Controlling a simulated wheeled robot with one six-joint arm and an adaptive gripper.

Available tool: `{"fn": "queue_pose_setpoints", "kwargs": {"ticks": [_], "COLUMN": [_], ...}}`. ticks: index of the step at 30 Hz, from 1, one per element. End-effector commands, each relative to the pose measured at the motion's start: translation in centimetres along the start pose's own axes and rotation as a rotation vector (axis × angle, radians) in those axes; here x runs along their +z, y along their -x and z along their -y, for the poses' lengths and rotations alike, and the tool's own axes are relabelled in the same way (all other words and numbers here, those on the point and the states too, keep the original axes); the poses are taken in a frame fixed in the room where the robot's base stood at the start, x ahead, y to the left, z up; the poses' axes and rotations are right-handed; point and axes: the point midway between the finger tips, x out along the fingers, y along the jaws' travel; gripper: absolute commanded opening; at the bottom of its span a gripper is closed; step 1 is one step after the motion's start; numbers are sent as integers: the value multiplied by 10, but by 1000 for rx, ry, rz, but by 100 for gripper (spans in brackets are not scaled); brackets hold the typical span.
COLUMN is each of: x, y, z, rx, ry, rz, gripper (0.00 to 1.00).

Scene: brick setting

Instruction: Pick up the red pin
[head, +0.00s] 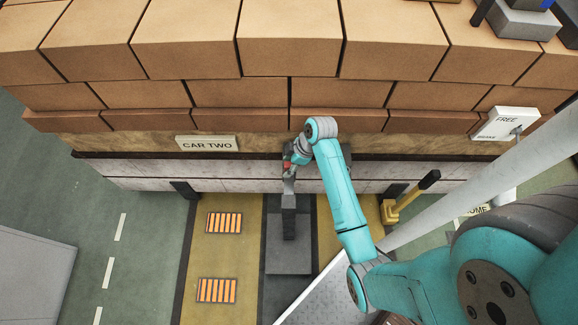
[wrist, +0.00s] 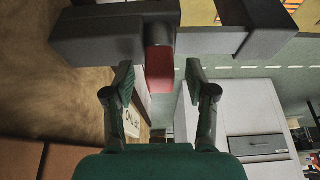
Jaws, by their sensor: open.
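The red pin (wrist: 160,68) shows in the wrist view as a short red piece below a dark round end on a dark grey bar (wrist: 105,38). In the head view only a small red patch of the pin (head: 287,165) shows, beside the dark coupling hardware at the car's edge. My gripper (wrist: 159,72) is open, one finger on each side of the pin in the wrist view, with visible gaps on both sides. I cannot tell how far beyond the fingertips the pin is. In the head view my gripper (head: 297,158) is partly hidden by its own wrist.
A brick-loaded car with a CAR TWO sign (head: 208,143) stands behind the arm. A dark post (head: 289,222) rises from a grey plate (head: 288,258). A yellow lever with black handle (head: 410,195) and a FREE/BRAKE sign (head: 505,123) are right. Green floor (head: 135,220) is open left.

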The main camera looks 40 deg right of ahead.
Motion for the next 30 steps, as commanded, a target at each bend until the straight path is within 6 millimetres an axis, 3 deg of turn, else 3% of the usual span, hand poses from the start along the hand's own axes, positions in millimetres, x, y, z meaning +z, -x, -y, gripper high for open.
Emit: {"fn": "queue_pose_setpoints", "kwargs": {"ticks": [2,3,9,20,30], "x": [0,0,0,-1,-22], "y": [0,0,0,3,53], "z": [0,0,0,0,-1], "rx": [0,0,0,0,3], "ry": [0,0,0,0,1], "rz": [0,0,0,0,-2], "gripper": [56,51,1,0,0]}}
